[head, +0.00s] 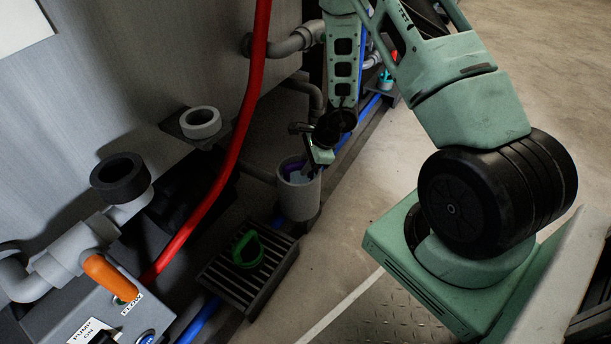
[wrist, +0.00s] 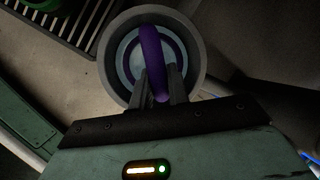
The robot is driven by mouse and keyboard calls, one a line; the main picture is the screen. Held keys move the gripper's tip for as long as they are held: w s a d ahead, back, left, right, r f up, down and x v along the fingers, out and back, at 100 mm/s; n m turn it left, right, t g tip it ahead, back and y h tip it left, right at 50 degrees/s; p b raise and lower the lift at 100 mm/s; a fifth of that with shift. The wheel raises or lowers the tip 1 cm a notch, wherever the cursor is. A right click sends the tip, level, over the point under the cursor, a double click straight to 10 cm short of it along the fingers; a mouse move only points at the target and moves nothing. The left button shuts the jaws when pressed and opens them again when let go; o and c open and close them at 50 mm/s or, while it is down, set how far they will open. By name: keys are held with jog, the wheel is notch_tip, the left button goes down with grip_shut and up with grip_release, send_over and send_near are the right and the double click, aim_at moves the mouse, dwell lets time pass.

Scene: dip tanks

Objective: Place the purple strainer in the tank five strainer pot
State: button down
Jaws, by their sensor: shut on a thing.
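The purple strainer (wrist: 152,52) shows in the wrist view with its handle between my fingers and a purple ring around it, inside the round mouth of a grey strainer pot (wrist: 195,50). My gripper (wrist: 159,88) is shut on the purple handle. In the head view the grey pot (head: 299,198) stands upright beside the tank, and my gripper (head: 308,166) reaches down into its mouth from above. A bit of purple strainer (head: 291,169) shows at the pot's rim. Whether the strainer rests on the pot's bottom is hidden.
A slatted grey rack (head: 262,283) with a green strainer (head: 248,250) lies left of the pot. A red hose (head: 245,110) hangs in front of the tank wall. Grey pipes and an orange valve handle (head: 110,277) are at lower left.

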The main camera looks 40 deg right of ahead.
jog(key=shift+f+b, duration=0.6)
jog(key=shift+f, duration=1.1)
jog(key=shift+f, duration=0.2)
jog(key=c, duration=1.6)
grip_release()
jog(key=shift+r, duration=0.1)
jog(key=p+v, duration=0.5)
jog(key=v, duration=0.5)
jog(key=shift+s+r, duration=0.1)
jog(key=shift+r, duration=0.3)
jog(key=shift+s+d+r, duration=0.25)
jog(key=shift+s+r, duration=0.05)
jog(key=shift+r, duration=0.3)
